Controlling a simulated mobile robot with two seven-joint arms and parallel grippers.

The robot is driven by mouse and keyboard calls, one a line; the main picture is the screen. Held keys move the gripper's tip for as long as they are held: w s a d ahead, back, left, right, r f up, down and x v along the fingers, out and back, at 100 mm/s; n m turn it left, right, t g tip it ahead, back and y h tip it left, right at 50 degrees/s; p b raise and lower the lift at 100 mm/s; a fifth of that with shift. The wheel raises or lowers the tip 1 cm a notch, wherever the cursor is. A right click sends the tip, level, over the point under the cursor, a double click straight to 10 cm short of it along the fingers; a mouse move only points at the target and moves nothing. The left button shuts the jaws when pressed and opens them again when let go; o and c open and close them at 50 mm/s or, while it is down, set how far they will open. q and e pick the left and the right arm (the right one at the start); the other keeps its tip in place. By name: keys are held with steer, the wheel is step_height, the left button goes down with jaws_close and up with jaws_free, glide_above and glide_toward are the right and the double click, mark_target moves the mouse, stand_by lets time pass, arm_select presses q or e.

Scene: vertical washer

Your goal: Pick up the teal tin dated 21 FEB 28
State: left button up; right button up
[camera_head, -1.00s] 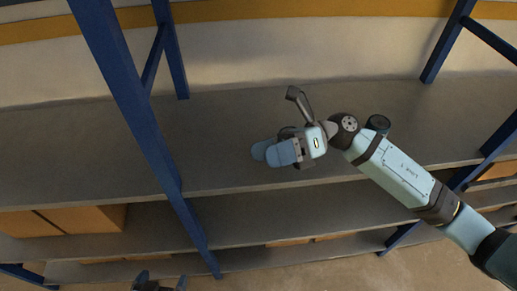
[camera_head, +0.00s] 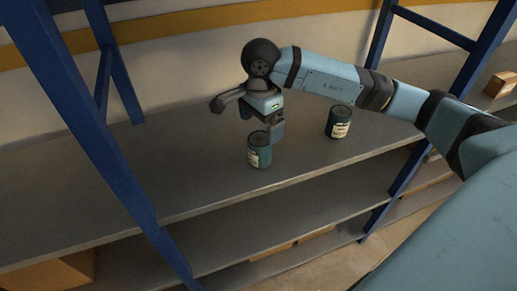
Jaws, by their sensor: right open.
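Two teal tins stand upright on the grey upper shelf (camera_head: 190,179). One tin (camera_head: 260,152) is near the middle, close to the shelf's front edge. The other tin (camera_head: 339,123) stands to its right, under my right forearm. Both have pale labels, but the print is too small to read, so I cannot tell which is dated 21 FEB 28. My right gripper (camera_head: 272,125) is open and points down just behind and above the middle tin. It partly overlaps that tin in the picture, and I cannot tell whether they touch. My left gripper is out of view.
Blue rack posts (camera_head: 88,130) stand at the left and right (camera_head: 398,185) of the bay. Lower shelves hold cardboard boxes (camera_head: 48,272). A small box (camera_head: 500,84) sits at the far right. The upper shelf left of the middle tin is clear.

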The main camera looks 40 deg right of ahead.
mark_target(260, 138)
step_height(260, 138, down, 3)
steer(key=shift+r, duration=0.15)
steer(key=f, duration=0.2)
steer(key=f+p, duration=0.1)
steer(key=f, duration=0.2)
steer(key=shift+w+d+f, duration=0.1)
steer(key=shift+w, duration=0.1)
steer(key=c, duration=1.1)
steer(key=shift+c, duration=0.2)
